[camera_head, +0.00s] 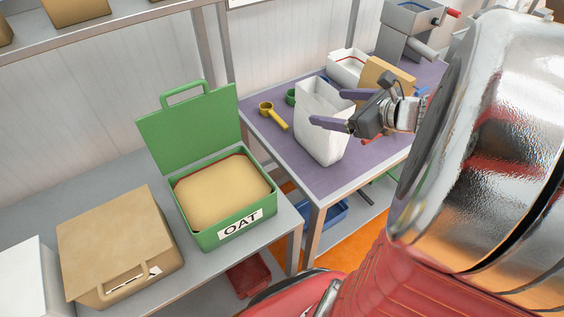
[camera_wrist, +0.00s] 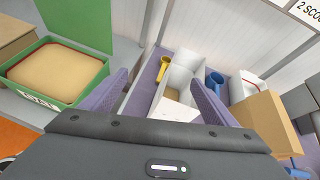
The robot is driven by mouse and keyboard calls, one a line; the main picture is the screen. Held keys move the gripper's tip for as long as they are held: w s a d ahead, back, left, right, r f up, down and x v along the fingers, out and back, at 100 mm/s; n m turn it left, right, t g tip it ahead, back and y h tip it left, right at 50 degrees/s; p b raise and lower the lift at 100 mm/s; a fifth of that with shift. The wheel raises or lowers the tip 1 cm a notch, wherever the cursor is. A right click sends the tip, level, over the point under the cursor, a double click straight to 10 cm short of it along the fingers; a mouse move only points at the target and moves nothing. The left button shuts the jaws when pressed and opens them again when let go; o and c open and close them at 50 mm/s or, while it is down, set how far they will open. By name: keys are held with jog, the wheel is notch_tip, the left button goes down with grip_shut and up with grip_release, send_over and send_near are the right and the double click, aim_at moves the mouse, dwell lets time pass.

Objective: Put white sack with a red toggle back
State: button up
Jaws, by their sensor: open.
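A white sack (camera_head: 322,130) with an open top stands upright on the purple-topped table (camera_head: 365,155). It also shows in the wrist view (camera_wrist: 176,110), where something tan is visible inside. I cannot make out a red toggle on it. My gripper (camera_head: 328,106) is open at the sack's upper part. In the wrist view my gripper (camera_wrist: 160,80) has one purple finger on each side of the sack. I cannot tell whether the fingers touch it.
A yellow scoop (camera_head: 273,115) and a green scoop (camera_head: 290,97) lie behind the sack. A blue scoop (camera_wrist: 214,80), a white tray (camera_head: 345,68) and a tan box (camera_head: 390,75) are close by. An open green OAT bin (camera_head: 222,231) and a tan case (camera_head: 115,245) stand left.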

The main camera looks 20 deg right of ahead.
jog(key=s+a+f+n+g, duration=0.1)
jog(key=s+a+n+g, duration=0.25)
jog(key=a+n, duration=0.6)
jog(key=s+a+f+n+g, duration=0.1)
jog(key=s+a+n+g, duration=0.25)
jog(key=a+n, duration=0.55)
jog(key=s+a+r+n+h, duration=0.2)
jog(key=s+n, duration=0.4)
jog(key=n, duration=0.6)
jog(key=shift+a+r+h, duration=0.2)
jog(key=shift+a+h, duration=0.4)
jog(key=shift+n, duration=0.25)
